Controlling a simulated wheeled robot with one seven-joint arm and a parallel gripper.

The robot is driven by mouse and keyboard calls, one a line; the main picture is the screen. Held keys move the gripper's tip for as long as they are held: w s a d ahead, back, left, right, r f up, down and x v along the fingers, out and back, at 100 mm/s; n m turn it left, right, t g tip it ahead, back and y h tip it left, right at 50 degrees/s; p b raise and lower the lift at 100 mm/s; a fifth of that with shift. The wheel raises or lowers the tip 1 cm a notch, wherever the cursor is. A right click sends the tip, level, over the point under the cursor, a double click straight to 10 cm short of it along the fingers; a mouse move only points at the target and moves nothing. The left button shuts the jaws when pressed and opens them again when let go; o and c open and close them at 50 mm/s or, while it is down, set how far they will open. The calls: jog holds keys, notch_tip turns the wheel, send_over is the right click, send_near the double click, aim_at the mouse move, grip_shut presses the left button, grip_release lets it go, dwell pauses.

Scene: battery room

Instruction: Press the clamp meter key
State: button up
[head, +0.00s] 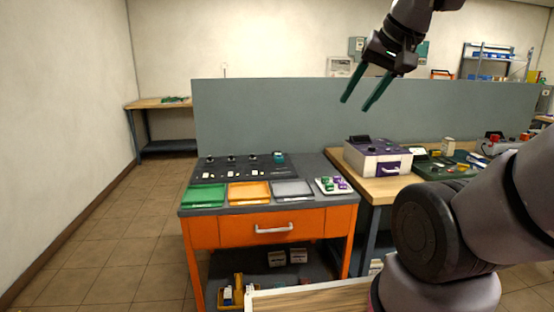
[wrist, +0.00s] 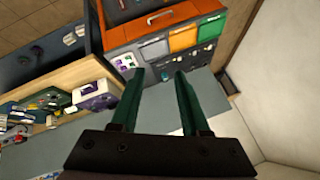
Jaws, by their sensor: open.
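A dark panel (head: 237,172) on the orange workbench (head: 204,234) carries several small knobs, white pieces and a teal-topped item (head: 279,157). My gripper is well apart from all of these.
Green (head: 204,196), orange (head: 249,192) and grey (head: 291,189) trays line the workbench front, beside a white tray (head: 322,191) of small purple and green pieces. A white and purple box (head: 365,158) stands on the wooden bench. The grey partition (head: 262,112) rises behind.

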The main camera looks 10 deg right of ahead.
grip_shut()
dwell(1.5)
